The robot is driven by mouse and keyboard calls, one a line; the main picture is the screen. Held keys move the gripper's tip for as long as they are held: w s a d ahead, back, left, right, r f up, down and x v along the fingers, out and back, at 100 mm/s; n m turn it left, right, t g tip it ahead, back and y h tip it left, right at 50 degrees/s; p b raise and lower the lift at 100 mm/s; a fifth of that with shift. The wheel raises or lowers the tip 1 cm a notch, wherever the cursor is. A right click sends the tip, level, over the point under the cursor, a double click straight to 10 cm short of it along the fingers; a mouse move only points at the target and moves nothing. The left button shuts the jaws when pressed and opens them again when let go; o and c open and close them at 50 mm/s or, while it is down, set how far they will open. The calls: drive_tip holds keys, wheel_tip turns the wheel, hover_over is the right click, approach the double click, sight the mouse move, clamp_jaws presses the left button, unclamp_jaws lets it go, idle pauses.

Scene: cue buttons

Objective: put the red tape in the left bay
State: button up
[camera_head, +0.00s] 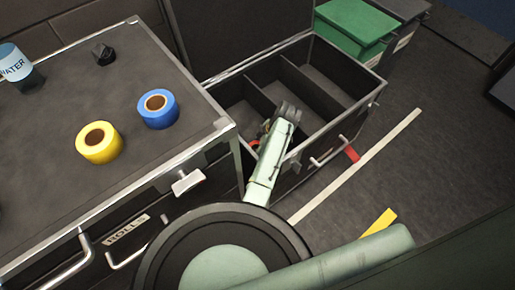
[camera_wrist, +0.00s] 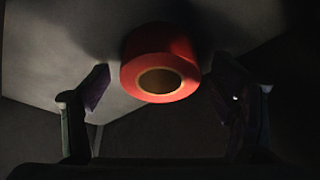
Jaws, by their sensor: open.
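The red tape (camera_wrist: 187,86) sits between my gripper's spread fingers in the wrist view, with a gap on both sides, against a grey surface. In the head view only a red sliver of the tape (camera_head: 255,144) shows inside the left bay (camera_head: 232,101), near its front wall. My arm and gripper hide the rest. My gripper (camera_head: 266,128) is open and reaches down into the front of that bay. It also shows open in the wrist view (camera_wrist: 160,72).
The open drawer (camera_head: 371,98) has dividers making several bays; the others look empty. A blue tape (camera_head: 158,117), yellow tape (camera_head: 99,151), dark small object (camera_head: 102,52) and water bottle (camera_head: 22,76) stand on the cabinet top (camera_head: 60,110) at left. A green bin (camera_head: 352,35) stands behind.

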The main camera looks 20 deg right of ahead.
drive_tip(key=p+v, duration=0.2)
drive_tip(key=v, duration=0.9)
drive_tip(key=shift+r, duration=0.15)
